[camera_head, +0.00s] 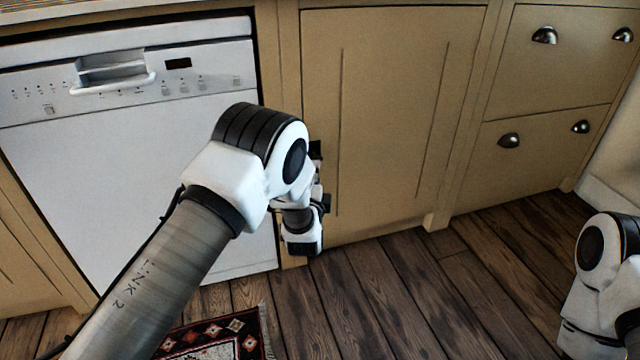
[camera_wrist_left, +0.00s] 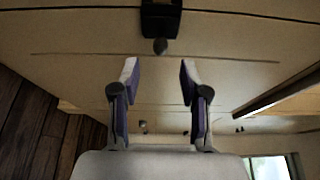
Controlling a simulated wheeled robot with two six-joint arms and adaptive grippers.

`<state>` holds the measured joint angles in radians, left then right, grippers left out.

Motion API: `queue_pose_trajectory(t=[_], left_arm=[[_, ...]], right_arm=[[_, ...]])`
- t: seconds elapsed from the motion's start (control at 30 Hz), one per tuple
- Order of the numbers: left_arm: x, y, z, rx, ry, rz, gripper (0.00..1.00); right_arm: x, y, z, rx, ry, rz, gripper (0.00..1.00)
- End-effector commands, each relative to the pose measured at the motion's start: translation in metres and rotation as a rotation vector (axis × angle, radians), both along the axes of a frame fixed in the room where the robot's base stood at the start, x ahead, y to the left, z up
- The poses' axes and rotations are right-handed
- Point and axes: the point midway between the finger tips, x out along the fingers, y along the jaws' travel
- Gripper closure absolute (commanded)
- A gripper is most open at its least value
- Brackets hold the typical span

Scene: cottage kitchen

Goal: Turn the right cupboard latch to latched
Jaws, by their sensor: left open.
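The cupboard latch (camera_wrist_left: 161,18) is a black fitting with a small dark knob at its end. In the left wrist view it is at the top centre, on the tan cupboard door (camera_head: 390,120). My left gripper (camera_wrist_left: 159,75) is open, its two fingers apart and nothing between them. The knob lies just beyond the fingertips, roughly centred in the gap, with no contact visible. In the head view my left arm hides most of the gripper, and only a dark bit of the latch (camera_head: 316,150) shows. My right gripper is out of view.
A white dishwasher (camera_head: 130,140) stands left of the cupboard. Drawers with cup handles (camera_head: 545,35) are to the right. A patterned rug (camera_head: 220,338) lies on the wooden floor, which is clear in front of the cupboard. Part of my right arm shows at far right.

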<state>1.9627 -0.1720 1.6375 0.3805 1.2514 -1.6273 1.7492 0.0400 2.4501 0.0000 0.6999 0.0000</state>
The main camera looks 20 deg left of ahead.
Motion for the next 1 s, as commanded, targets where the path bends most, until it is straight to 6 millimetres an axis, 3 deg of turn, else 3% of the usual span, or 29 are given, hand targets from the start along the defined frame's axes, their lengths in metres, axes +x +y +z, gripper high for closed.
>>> queue_pose_trajectory(t=[0.17,0.43,0.77,0.9,1.0], left_arm=[[0.018,0.005,-0.002,-0.002,-0.004,0.003,0.55],[0.067,0.015,-0.003,-0.003,-0.002,0.002,0.55],[0.076,0.016,0.001,-0.001,0.003,0.001,0.55],[0.076,0.016,0.001,-0.001,0.003,0.001,1.00],[0.075,0.016,0.001,-0.001,0.003,0.001,1.00]], right_arm=[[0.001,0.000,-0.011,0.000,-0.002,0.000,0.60],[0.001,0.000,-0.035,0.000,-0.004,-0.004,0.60],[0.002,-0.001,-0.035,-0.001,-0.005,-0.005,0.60],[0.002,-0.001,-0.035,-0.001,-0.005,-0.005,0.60],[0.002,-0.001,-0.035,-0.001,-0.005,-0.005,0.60]])
